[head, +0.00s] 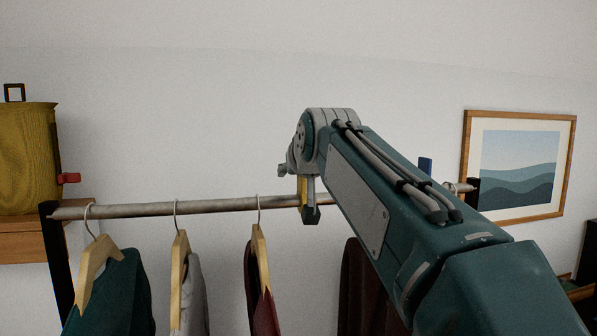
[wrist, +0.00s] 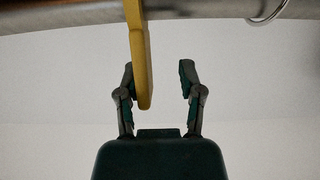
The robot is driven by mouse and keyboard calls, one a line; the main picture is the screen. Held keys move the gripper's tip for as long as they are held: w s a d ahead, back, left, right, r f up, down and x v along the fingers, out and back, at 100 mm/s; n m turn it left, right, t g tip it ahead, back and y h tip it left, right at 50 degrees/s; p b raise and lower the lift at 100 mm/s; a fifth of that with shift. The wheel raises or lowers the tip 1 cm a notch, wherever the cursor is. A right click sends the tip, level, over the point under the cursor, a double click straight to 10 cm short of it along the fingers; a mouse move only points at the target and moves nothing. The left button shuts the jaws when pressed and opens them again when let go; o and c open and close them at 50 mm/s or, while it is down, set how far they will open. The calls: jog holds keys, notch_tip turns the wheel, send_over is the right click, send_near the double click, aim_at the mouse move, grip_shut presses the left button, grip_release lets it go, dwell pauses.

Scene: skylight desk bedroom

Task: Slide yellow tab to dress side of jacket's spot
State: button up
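A yellow tab (head: 304,188) hangs from the metal clothes rail (head: 190,208), right of the dark red garment's hanger. In the wrist view the yellow tab (wrist: 139,60) hangs down from the rail between my fingers. It is close to the left finger, with a clear gap to the right one. My gripper (wrist: 157,67) is open and below the rail; in the head view my arm partly hides it. On the rail hang a green garment (head: 112,295), a grey one (head: 192,295) and a dark red one (head: 258,300). I cannot tell which is the jacket or dress.
A dark brown garment (head: 358,285) hangs partly behind my arm. A red piece (head: 69,178) shows near the left post, and a blue piece (head: 425,165) behind my arm. A hook ring (wrist: 268,14) is right of my fingers. A yellow basket (head: 28,155) and framed picture (head: 519,165) flank the rail.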

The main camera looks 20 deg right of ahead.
jog(key=shift+a, duration=0.1)
jog(key=shift+s+d+r, duration=0.15)
jog(key=shift+s+d, duration=0.15)
jog(key=shift+s, duration=0.05)
jog(key=v, duration=1.1)
jog(key=shift+a, duration=0.3)
jog(key=shift+s, duration=0.15)
jog(key=s+f+g, duration=0.2)
jog(key=s+f, duration=0.4)
jog(key=f, duration=0.7)
jog(key=s+f+g, duration=0.3)
jog(key=s+f, duration=0.4)
jog(key=f, duration=0.6)
jog(key=s+f+g, duration=0.2)
jog(key=s+f, duration=0.4)
jog(key=f, duration=0.6)
jog(key=shift+s+d+f+g, duration=0.35)
jog(key=shift+d+f+g, duration=0.05)
